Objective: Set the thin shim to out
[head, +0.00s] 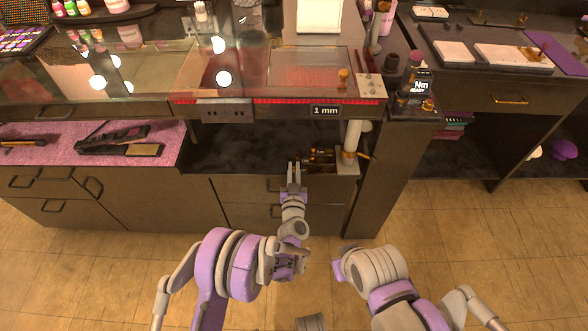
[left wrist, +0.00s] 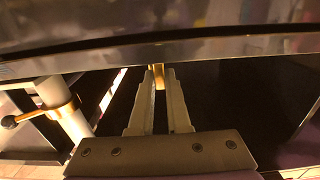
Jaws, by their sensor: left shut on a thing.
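A black label reading "1 mm" (head: 325,110) sits on the front edge of the counter, beside a red strip. My left gripper (head: 294,166) is under that counter edge, in the open bay. In the left wrist view my left gripper (left wrist: 158,78) is shut on a small brass-coloured tab (left wrist: 158,72) just below the counter's lower edge. I cannot tell from its shape whether this tab belongs to the thin shim; the rest of it is hidden. My right arm shows at the lower right, but its gripper does not show.
A pale post (head: 352,137) with a brass clamp and lever stands right of my left gripper; the clamp (left wrist: 58,107) also shows in the left wrist view. A small display reading "Nm READY" (head: 421,87) stands on the counter. Drawers (head: 245,190) lie below the bay.

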